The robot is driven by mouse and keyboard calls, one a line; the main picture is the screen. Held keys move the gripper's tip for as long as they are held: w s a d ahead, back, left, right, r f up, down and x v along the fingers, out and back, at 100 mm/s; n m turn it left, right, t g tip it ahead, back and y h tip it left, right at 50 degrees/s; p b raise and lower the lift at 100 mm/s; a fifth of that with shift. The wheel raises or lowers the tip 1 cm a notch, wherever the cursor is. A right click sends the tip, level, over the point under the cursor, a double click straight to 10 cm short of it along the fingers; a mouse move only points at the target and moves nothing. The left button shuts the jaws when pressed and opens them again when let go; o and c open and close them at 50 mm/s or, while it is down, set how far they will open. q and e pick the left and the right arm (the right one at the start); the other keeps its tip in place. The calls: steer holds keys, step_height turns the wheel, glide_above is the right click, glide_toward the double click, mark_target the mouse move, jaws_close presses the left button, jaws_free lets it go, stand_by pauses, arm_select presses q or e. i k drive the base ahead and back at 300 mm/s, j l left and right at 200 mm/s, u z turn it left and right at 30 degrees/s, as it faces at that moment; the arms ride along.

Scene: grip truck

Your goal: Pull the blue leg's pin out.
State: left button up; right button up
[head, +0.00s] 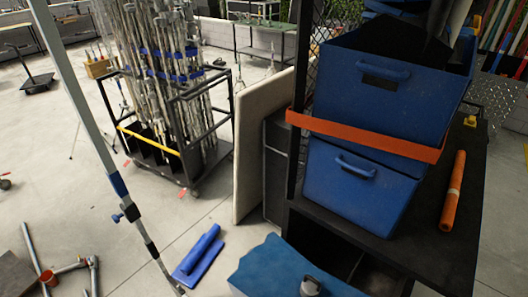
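A long slim leg (83,100) slants from the top left down to the bottom of the head view. Its upper length is pale grey, with blue and dark bands (118,184) lower down. A small blue knob (116,217) sticks out to the left of the leg below the upper blue band; it looks like the pin, but it is too small to tell how deep it sits. Another blue piece (200,252), a rounded bar on a flat plate, lies on the floor to the right. Neither of my grippers can be made out in this view.
A black wheeled rack (186,110) full of poles stands behind the leg. Blue bins (385,95) under an orange strap (365,137) sit on a dark truck bed (460,220) at right, with an orange roll (453,190). Metal tubes (70,268) lie at bottom left. A blue surface (270,265) fills the bottom centre.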

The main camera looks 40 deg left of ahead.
mark_target(117, 219)
steer(key=j+u, duration=0.1)
steer(key=u, duration=0.35)
steer(key=k+j+u, duration=0.1)
steer(key=u, duration=0.3)
steer(key=j+u, duration=0.1)
steer(key=u, duration=0.35)
steer(key=j+u, duration=0.1)
steer(key=u, duration=0.35)
steer(key=j+u, duration=0.15)
steer(key=u, duration=0.3)
steer(key=j+u, duration=0.1)
steer(key=u, duration=0.3)
